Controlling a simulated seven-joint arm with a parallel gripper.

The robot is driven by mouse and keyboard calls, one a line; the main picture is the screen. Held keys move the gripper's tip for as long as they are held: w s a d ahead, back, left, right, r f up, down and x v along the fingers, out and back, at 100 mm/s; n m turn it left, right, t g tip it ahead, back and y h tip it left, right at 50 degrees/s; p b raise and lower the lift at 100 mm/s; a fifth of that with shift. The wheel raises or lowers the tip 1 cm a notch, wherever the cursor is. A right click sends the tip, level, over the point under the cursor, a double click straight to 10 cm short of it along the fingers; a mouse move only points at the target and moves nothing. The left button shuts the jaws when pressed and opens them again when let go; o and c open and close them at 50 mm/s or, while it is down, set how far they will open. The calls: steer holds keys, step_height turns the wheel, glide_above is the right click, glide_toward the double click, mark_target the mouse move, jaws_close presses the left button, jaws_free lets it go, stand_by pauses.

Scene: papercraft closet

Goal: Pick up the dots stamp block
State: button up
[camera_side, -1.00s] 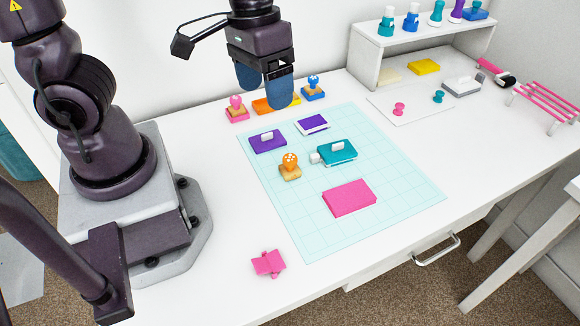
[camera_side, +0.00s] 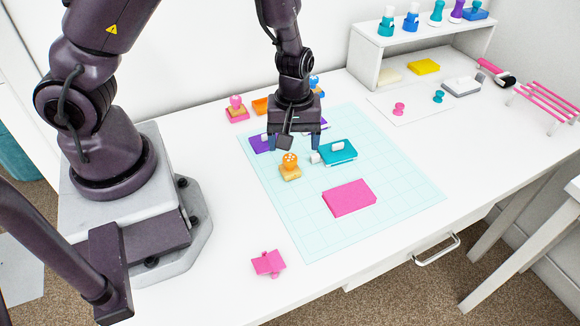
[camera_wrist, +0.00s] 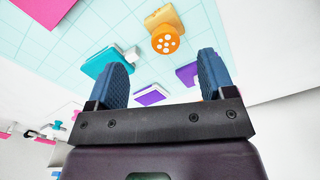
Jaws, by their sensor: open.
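The dots stamp block (camera_side: 290,172) has a tan base and an orange round knob with white dots on top. It stands upright on the pale teal grid mat (camera_side: 300,235). In the wrist view the dots stamp block (camera_wrist: 164,38) shows beyond the fingertips, near the top middle. My gripper (camera_side: 296,146) is open and empty, low over the back of the mat, just behind the stamp. In the wrist view both blue fingers of my gripper (camera_wrist: 163,60) stand apart with nothing between them.
A teal block (camera_side: 338,153) with a white piece lies right of the stamp. A purple block (camera_side: 260,144) is behind it, partly hidden by my gripper. A pink pad (camera_side: 349,198) lies in front right.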

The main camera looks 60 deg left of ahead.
mark_target(290, 158)
steer(key=shift+s+f, duration=0.2)
steer(key=shift+f, duration=1.55)
steer(key=shift+s+f, duration=0.2)
steer(key=shift+f, duration=1.5)
steer(key=c, duration=0.9)
